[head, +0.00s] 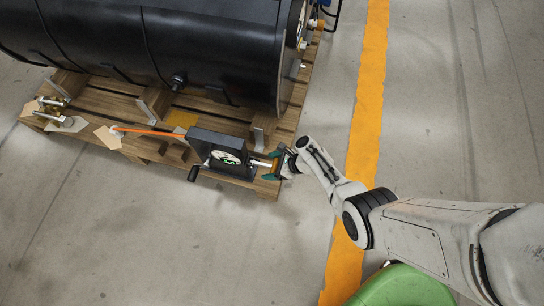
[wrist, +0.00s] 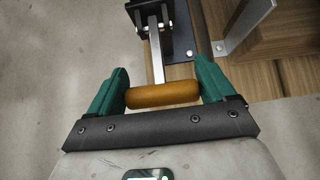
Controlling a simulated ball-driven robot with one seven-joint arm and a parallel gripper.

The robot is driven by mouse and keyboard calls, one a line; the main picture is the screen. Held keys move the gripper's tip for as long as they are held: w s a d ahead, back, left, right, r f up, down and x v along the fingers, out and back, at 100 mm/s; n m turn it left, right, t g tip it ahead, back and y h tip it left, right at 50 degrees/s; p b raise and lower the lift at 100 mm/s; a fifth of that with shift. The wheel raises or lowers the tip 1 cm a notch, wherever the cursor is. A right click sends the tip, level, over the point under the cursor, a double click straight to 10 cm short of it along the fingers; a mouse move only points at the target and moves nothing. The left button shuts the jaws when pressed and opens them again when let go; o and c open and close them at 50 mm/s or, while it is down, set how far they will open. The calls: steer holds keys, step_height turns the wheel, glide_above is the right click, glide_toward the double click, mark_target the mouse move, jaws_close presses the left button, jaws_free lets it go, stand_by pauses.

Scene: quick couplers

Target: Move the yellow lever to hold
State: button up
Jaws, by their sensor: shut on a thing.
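The yellow lever has a yellow-brown cylindrical grip (wrist: 163,95) on a flat metal bar (wrist: 155,58), which runs up to a dark bracket in the wrist view. My gripper (wrist: 161,72) has its teal fingers at the two ends of the grip and is shut on it. In the head view, my gripper (head: 279,163) is at the right end of the lever's metal bar (head: 261,162). The bar sticks out from a black box (head: 215,148) with a round green-and-white dial. The dial's markings are too small to read.
The box stands near the front right corner of a wooden pallet (head: 115,95) carrying a large black tank (head: 200,45). A black crank handle (head: 193,174) sticks out in front. An orange rod (head: 150,131) runs left to paper tags. The floor in front is clear.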

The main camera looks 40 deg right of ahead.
mark_target(264, 164)
steer(key=g+p, duration=0.1)
steer(key=r+h+p, duration=0.1)
steer(key=r+g+p, duration=0.1)
steer(key=p, duration=0.1)
steer(key=shift+w+a+r+g+h, duration=0.2)
steer(key=shift+w+a+g+h, duration=0.1)
steer(key=shift+w, duration=0.05)
steer(key=shift+w+a+r+g+h+p, duration=0.25)
steer(key=shift+r+g+h+p, duration=0.2)
steer(key=shift+g+h+p, duration=0.4)
steer(key=shift+w, duration=0.1)
steer(key=o, duration=1.4)
steer(key=shift+c, duration=0.2)
steer(key=p+v, duration=1.1)
steer(key=shift+w, duration=0.15)
